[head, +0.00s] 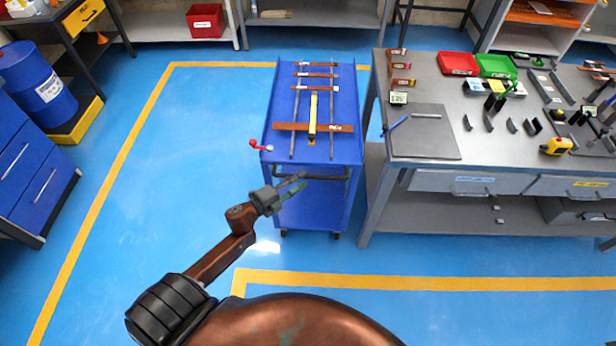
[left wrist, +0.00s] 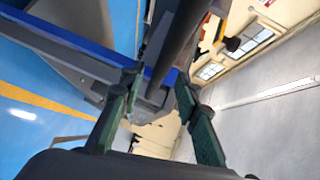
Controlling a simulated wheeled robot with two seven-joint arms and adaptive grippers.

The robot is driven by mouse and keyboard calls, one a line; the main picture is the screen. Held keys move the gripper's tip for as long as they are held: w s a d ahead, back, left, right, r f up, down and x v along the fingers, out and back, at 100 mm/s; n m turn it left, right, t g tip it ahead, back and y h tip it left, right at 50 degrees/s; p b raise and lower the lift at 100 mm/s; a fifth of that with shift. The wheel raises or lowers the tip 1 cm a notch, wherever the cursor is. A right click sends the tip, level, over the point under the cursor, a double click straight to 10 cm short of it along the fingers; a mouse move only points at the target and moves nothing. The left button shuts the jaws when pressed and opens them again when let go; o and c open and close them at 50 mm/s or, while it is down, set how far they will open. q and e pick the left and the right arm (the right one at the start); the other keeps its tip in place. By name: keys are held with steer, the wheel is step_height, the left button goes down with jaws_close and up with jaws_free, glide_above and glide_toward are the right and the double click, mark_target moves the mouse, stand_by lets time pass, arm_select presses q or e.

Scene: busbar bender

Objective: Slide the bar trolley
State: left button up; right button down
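The blue bar trolley (head: 349,146) stands in the middle of the head view, beside the workbench. Copper bars (head: 290,127) lie across rails on its top. A dark push handle (head: 328,178) runs along its near end. My left gripper (head: 301,181) is at the left part of this handle. In the left wrist view, the two green fingers (left wrist: 158,82) are apart, and a dark bar (left wrist: 181,40) shows between and beyond their tips. I cannot tell whether the fingers touch the handle. My right gripper is out of view.
A grey workbench (head: 430,178) with trays and tools stands close on the trolley's right. A small red-knobbed lever (head: 256,145) sticks out at its left. A blue drum (head: 38,85) and drawer cabinet (head: 30,180) stand far left. The blue floor (head: 165,170) between is clear.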

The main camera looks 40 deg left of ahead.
mark_target(308, 177)
arm_select(q)
steer(key=shift+x, duration=1.95)
steer(key=shift+c, duration=0.4)
jaws_close()
